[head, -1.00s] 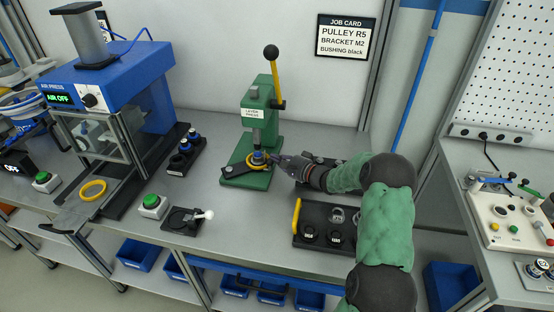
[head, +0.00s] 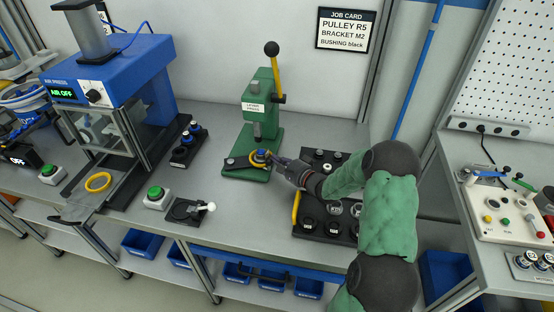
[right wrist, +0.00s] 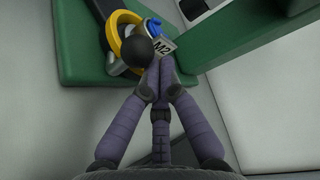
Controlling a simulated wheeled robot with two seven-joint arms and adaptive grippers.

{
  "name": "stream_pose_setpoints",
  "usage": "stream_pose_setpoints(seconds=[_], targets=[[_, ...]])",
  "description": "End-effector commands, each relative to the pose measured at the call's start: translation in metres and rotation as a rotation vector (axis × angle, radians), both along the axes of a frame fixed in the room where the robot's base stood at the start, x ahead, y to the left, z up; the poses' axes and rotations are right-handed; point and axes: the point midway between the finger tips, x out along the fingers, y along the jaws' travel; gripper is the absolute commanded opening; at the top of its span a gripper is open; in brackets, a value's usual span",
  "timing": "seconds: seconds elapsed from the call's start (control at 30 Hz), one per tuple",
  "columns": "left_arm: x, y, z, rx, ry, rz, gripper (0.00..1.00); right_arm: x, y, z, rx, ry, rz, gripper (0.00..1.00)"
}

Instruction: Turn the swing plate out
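The swing plate (head: 237,164) is a dark arm low on the base of the green lever press (head: 262,100). A yellow ring (head: 251,162) and a blue-topped part (head: 260,153) sit at its right end, below and slightly in front of the ram. My right gripper (head: 276,159) is at that end, from the right. In the right wrist view its fingers (right wrist: 157,68) are together, beside a black knob (right wrist: 137,48) and a plate marked M2 (right wrist: 164,47). Nothing shows clearly between the fingertips; contact with the knob is hard to tell. My left gripper is out of view.
A black tray (head: 299,222) with a yellow handle and several parts lies under my right arm. The blue air press (head: 125,62) stands left. A green button (head: 155,193) and a small fixture (head: 190,211) lie in front.

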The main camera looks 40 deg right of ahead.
Motion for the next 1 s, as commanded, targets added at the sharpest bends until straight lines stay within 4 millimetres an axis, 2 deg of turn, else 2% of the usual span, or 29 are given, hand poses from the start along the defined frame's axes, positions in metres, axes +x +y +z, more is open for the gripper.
stream_pose_setpoints(seconds=[0.17,0.5,0.63,0.8,1.0], targets=[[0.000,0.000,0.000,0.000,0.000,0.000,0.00,-0.017,-0.003,0.002,-0.001,0.001,-0.004,0.00],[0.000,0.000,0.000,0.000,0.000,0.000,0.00,-0.082,-0.010,0.010,-0.001,0.001,-0.005,0.00],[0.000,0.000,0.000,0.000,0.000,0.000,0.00,-0.101,-0.012,0.012,-0.001,0.001,-0.004,0.00],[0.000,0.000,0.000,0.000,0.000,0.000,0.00,-0.115,-0.012,0.014,0.000,0.000,-0.001,0.00],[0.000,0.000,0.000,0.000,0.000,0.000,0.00,-0.118,-0.012,0.014,0.001,0.000,0.000,0.00]])
